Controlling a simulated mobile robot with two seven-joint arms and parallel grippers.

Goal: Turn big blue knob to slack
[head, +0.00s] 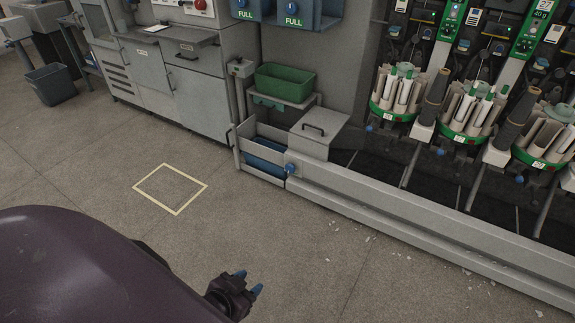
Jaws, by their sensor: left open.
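A round blue knob (291,169) sits on the near end of the machine's long grey rail. Two more blue knobs, a left one (241,4) and a right one (291,8), are at the top edge on blue-grey housings above green FULL labels. No slack marking is readable, and I cannot tell which knob is the big one. My left gripper (248,282) is open and empty, low in the view over bare floor. Its blue fingertips are apart from every knob. My right gripper is out of view.
The winder's long grey rail (420,222) runs to the lower right below several yarn carousels. A green bin (285,80) and a lidded grey box (318,133) stand near its end. Grey cabinets (200,95) stand at left. The floor around the yellow square (145,191) is clear.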

